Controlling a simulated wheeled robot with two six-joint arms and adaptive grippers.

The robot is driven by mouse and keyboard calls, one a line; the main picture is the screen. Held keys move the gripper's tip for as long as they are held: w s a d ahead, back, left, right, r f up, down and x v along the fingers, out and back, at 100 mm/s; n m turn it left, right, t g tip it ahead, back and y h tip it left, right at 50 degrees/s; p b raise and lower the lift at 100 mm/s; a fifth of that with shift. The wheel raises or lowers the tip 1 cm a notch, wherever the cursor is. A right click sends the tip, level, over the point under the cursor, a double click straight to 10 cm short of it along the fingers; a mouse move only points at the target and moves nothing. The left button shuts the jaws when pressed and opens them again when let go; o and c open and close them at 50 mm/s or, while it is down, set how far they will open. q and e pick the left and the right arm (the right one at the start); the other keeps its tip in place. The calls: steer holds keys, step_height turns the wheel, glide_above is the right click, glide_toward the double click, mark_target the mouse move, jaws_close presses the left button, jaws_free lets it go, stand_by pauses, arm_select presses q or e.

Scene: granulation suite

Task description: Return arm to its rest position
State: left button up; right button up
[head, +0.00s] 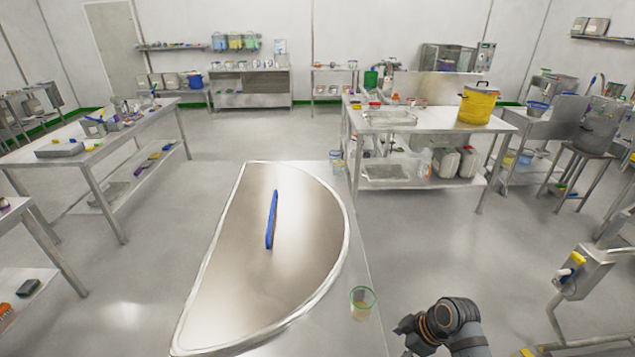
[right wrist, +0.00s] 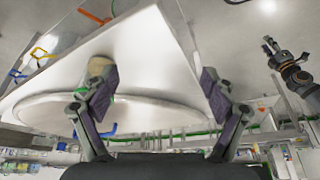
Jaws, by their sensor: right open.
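My right gripper (head: 402,328) is at the bottom right of the head view, beyond the table's right edge. In the right wrist view its two fingers (right wrist: 155,85) stand wide apart with nothing held between them. A green-rimmed clear jar with tan contents (head: 362,302) stands near the table edge, left of the gripper and apart from it. In the wrist view the jar (right wrist: 100,66) is partly hidden behind one finger. My left arm is outside the head view; its gripper (right wrist: 268,46) shows small at the wrist view's right, too small to judge its jaws.
A half-round steel lid or plate (head: 215,290) with a blue handle (head: 271,220) lies on the near table. A bench with a yellow pot (head: 478,104) is behind. Open floor (head: 440,250) lies between.

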steer(key=shift+m, duration=0.8)
steer(key=f, duration=0.3)
steer(key=w+d+f, duration=0.1)
steer(key=shift+f, duration=0.4)
steer(key=s+d+f+m+h, duration=0.1)
steer(key=s+d+f+m, duration=0.1)
steer(key=s+f, duration=0.35)
steer(key=s+d+f+m+h, duration=0.1)
steer(key=s+d+f+m, duration=0.15)
steer(key=f, duration=0.65)
steer(key=s+d+f+m+h, duration=0.1)
steer(key=s+d+f+m, duration=0.15)
steer(key=f, duration=0.55)
arm_select(q)
steer(key=shift+w, duration=0.45)
arm_select(e)
steer(key=s+f+m+h, duration=0.1)
steer(key=s+f, duration=0.4)
steer(key=s, duration=0.6)
steer(key=s+f+m+h, duration=0.1)
steer(key=s+f+m, duration=0.1)
steer(key=s+f, duration=0.4)
steer(key=s, duration=0.5)
steer(key=shift+s+d+m+g, duration=0.3)
steer(key=shift+d, duration=0.05)
